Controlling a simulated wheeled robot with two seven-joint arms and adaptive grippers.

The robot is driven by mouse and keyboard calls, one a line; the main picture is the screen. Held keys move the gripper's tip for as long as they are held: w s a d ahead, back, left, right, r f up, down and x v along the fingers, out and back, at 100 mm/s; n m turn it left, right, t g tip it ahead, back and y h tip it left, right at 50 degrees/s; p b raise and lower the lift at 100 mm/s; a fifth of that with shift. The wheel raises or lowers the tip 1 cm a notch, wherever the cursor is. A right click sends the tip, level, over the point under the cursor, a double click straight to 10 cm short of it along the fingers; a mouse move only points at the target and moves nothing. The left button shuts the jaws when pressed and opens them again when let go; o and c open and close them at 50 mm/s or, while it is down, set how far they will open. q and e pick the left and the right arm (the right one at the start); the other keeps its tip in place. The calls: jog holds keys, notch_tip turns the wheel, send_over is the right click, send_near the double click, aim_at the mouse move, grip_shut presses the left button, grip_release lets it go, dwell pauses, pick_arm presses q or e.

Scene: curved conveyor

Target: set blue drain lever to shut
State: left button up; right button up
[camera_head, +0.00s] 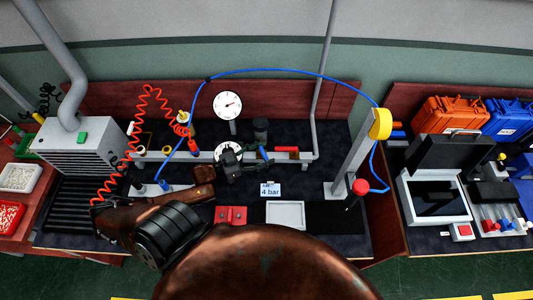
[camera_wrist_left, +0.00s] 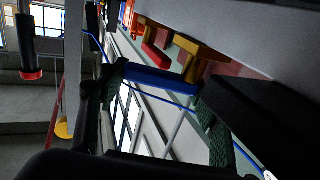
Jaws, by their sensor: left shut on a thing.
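The blue drain lever (camera_head: 263,153) sits at the grey pipe on the bench in the head view, slanted to the pipe. It is partly covered by my left gripper (camera_head: 254,159), whose arm comes in from lower left. In the left wrist view the blue lever (camera_wrist_left: 160,80) runs across between the two dark fingers of my left gripper (camera_wrist_left: 158,98). The gripper is shut on it. The lever's pivot is not clear to see. My right gripper is not in view.
A red lever (camera_head: 287,150) is on the pipe just right of the blue one. Pressure gauges (camera_head: 227,105) stand behind. A "4 bar" sign (camera_head: 270,190) and a white tray (camera_head: 286,214) lie in front. A grey post (camera_head: 352,153) stands to the right.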

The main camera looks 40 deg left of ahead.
aim_at(264, 153)
pick_arm(q)
jog(key=o, duration=1.7)
notch_tip(264, 153, up, 10)
jog(key=shift+f, duration=0.1)
jog(key=shift+c, duration=0.2)
